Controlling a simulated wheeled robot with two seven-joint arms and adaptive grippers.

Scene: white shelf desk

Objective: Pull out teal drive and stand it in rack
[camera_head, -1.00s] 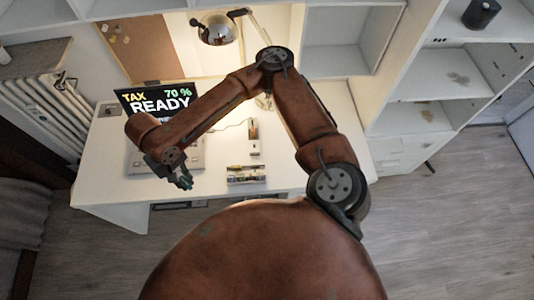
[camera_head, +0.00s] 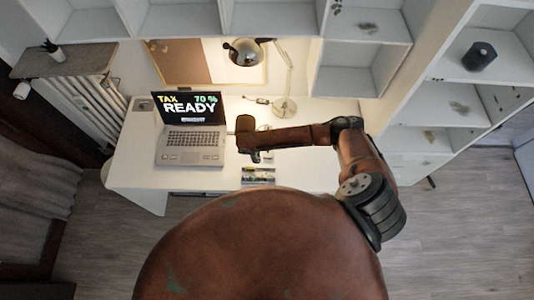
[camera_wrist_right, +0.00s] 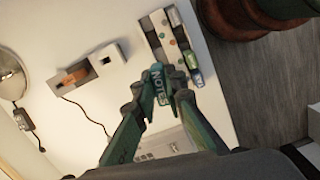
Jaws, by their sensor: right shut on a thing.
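The teal drive (camera_wrist_right: 158,84), marked NOTES, is between the two fingertips of my right gripper (camera_wrist_right: 161,92) in the right wrist view. The gripper is shut on it and it is clear of the laptop. In the head view my right gripper (camera_head: 261,156) is over the desk, right of the laptop and just behind the rack (camera_head: 258,175); the drive is too small to tell there. The rack also shows in the wrist view (camera_wrist_right: 160,38), a pale strip with several small coloured items along it, close beyond the drive. My left gripper is in neither view.
The open laptop (camera_head: 193,137) stands on the white desk (camera_head: 138,165). A desk lamp (camera_head: 285,106) stands at the back. The desk's front edge is close to the rack.

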